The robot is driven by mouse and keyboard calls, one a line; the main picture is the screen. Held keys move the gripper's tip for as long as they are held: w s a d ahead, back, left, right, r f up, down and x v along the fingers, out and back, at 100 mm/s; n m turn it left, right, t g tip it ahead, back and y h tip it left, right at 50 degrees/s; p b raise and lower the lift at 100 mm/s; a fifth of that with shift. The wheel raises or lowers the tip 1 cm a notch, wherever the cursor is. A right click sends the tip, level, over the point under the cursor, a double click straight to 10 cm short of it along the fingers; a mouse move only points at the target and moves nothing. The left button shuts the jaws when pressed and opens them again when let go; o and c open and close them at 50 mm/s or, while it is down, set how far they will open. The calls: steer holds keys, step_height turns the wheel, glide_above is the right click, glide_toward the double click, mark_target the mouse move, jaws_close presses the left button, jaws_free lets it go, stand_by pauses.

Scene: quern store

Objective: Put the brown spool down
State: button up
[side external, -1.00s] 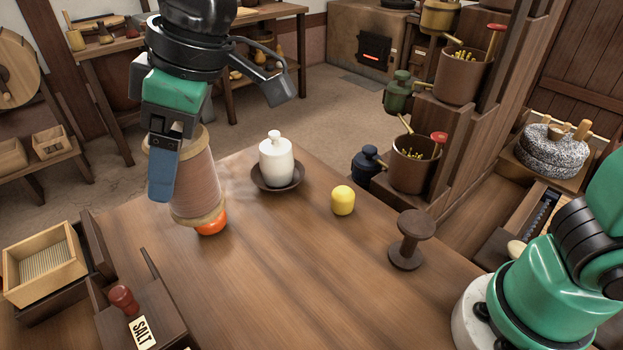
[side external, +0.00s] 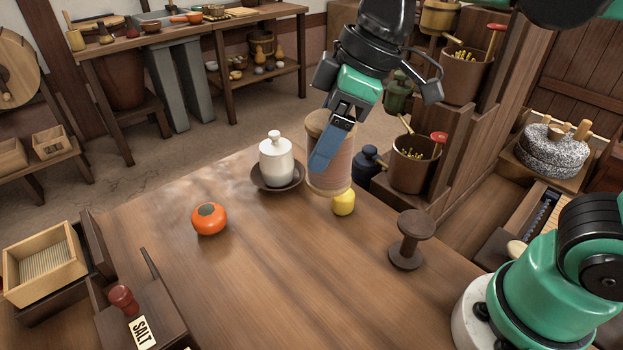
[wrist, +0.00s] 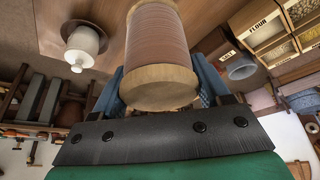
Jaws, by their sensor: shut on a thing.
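My gripper (side external: 328,152) is shut on the brown spool (side external: 343,170), which has brownish-pink thread and pale wooden ends. The spool is held nearly upright above the table (side external: 250,285), between the white lidded jar and the yellow piece in the side view. Its lower end overlaps the top of the yellow piece in the picture; I cannot tell the exact gap. In the wrist view the spool (wrist: 156,45) sits between the blue fingers, its pale end towards the camera.
A white lidded jar (side external: 276,165) stands on a dark saucer (side external: 262,187). An orange persimmon-like fruit (side external: 209,219), a yellow rounded piece (side external: 344,205) and an empty dark wooden spool (side external: 407,240) stand on the table. The table's middle and front are clear.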

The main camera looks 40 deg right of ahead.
step_height(320, 180, down, 16)
stand_by(0.7)
steer(key=shift+f, duration=0.15)
steer(key=o, duration=1.3)
steer(key=shift+v, duration=6.05)
steer(key=w+d+m+t+h, duration=0.1)
steer(key=d+m, duration=0.1)
steer(key=m, duration=0.1)
steer(key=w+d+f+m+t+h, duration=0.1)
steer(key=d+m, duration=0.1)
steer(key=m, duration=0.1)
steer(key=w+d+m+t+h, duration=0.1)
steer(key=d+m+t, duration=0.1)
steer(key=m, duration=0.1)
steer(key=shift+w+d+f, duration=0.3)
